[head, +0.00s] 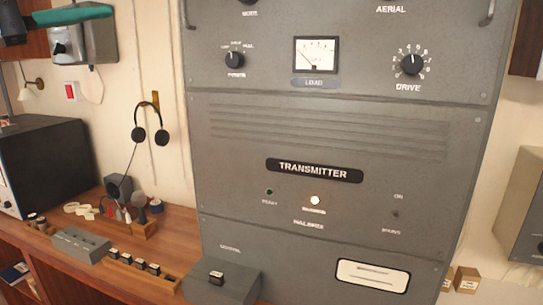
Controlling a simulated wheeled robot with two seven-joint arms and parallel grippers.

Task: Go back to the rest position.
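A tall grey transmitter cabinet (330,240) fills the middle and right of the view. Its load meter (315,54) has a red needle leaning to the left. A power knob (235,59) is left of the meter and a drive knob (411,64) is right of it. Below the transmitter nameplate (314,171), one indicator lamp (315,201) glows pale yellow, and the lamp (268,191) to its left looks dark green. The small mains switch (396,213) is too small to read.
A wooden desk (178,225) at the left carries a dark equipment box (45,160), a grey box (80,244) and several small items. Headphones (150,136) hang on the wall. A grey wall box (528,210) is at right.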

